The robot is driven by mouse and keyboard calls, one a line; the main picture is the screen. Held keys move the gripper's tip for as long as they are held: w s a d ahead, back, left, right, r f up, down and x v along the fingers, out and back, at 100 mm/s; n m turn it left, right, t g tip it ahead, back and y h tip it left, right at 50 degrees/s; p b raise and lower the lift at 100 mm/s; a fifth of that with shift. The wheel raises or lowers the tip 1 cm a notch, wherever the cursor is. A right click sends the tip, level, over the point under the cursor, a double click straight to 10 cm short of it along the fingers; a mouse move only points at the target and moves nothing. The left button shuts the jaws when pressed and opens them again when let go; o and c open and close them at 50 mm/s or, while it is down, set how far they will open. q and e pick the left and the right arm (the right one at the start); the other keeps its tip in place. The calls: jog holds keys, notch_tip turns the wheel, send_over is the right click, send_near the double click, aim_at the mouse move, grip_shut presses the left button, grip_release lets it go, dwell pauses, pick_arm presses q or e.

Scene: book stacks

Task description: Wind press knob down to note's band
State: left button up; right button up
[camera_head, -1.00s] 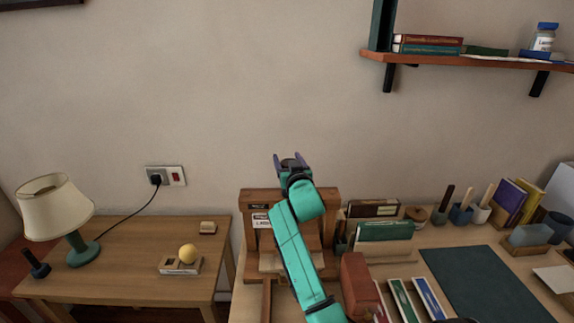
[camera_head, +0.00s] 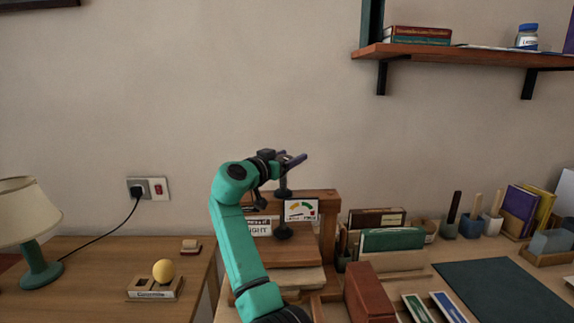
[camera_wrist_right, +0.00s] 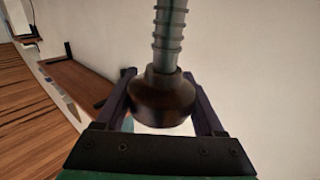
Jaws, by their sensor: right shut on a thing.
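My right gripper (camera_head: 294,160) is at the top of the wooden press (camera_head: 327,200), its fingers pointing right. In the right wrist view, its fingers stand on either side of the dark round knob (camera_wrist_right: 163,98) and are shut on it. A grey threaded screw (camera_wrist_right: 170,32) runs from the knob; its shaft also shows in the head view (camera_head: 283,187). A dial card (camera_head: 300,210) with coloured bands sits on the press's front. Left of it is a white note (camera_head: 257,228), partly covered by my arm; only part of its lettering is readable. My left gripper is not in view.
A pale stack (camera_head: 300,276) lies in the press. A red-brown block (camera_head: 368,295) and a file holder (camera_head: 392,258) stand to the right. A shelf (camera_head: 460,55) hangs above right.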

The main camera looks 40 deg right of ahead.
jog(key=shift+s+r+m+g, duration=0.15)
jog(key=shift+r+m+g, duration=0.25)
jog(key=shift+m+g, duration=0.5)
jog(key=shift+g+h, duration=0.3)
jog(key=o, duration=1.4)
jog(key=shift+f, duration=0.15)
jog(key=shift+c, duration=0.2)
jog(key=s+a+b, duration=0.2)
jog(key=a, duration=1.2)
jog(key=shift+a, duration=0.15)
